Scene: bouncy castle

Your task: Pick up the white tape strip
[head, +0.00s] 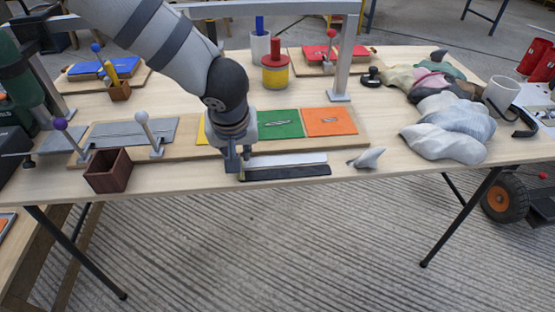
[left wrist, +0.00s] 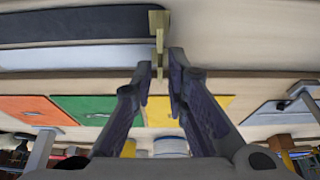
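The white tape strip (head: 290,159) lies near the table's front edge, behind a dark strip (head: 288,173). In the left wrist view the white strip (left wrist: 75,57) reaches in from the left, beside the dark strip (left wrist: 75,25). My left gripper (head: 238,165) points down at the strips' left end and hides part of it. In the left wrist view my left gripper's fingertips (left wrist: 160,68) are apart, with a brass-coloured piece (left wrist: 158,42) at the strips' end showing between them. I cannot tell whether they touch it. My right gripper is not in view.
A board with green (head: 280,123) and orange (head: 329,121) panels lies just behind the strips. A dark red box (head: 108,170) stands to the left. A grey pointed piece (head: 367,158) and a pale fabric heap (head: 450,130) lie to the right.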

